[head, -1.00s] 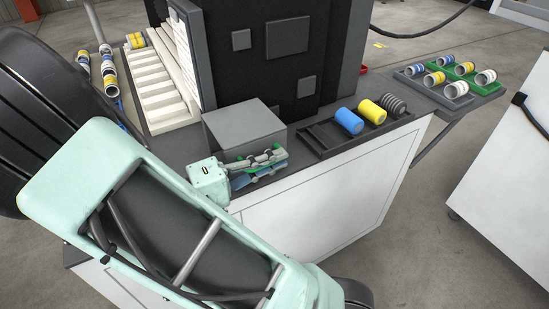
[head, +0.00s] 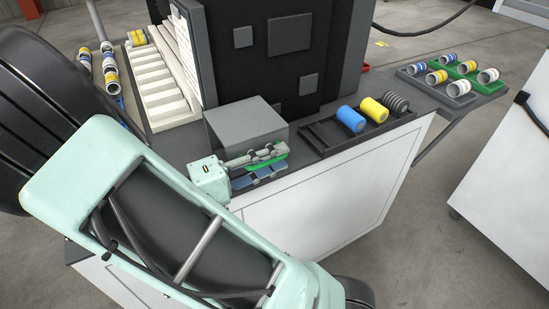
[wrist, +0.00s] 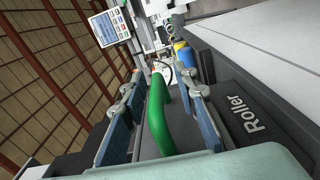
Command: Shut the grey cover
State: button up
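The grey cover appears to be the box-shaped grey piece (head: 246,122) on the dark worktop, in front of the black machine. A green handle (head: 280,152) shows at its front, partly hidden by my gripper. How far the cover is open cannot be told. My gripper (head: 262,167) is at the cover's front edge. In the wrist view my gripper (wrist: 162,120) is open, one blue-padded finger on each side of the green handle (wrist: 159,120), with gaps visible between the handle and the pads.
A dark rack (head: 325,136) with a blue roller (head: 350,119), a yellow one (head: 374,110) and a dark ribbed one lies to the right. A side shelf (head: 412,77) holds several ringed cylinders. A white stepped rack (head: 155,85) stands at left. A dark surface (wrist: 235,110) reads "Roller".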

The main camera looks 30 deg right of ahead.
jog(key=a, duration=1.2)
jog(key=shift+s, duration=0.2)
jog(key=shift+d, duration=0.1)
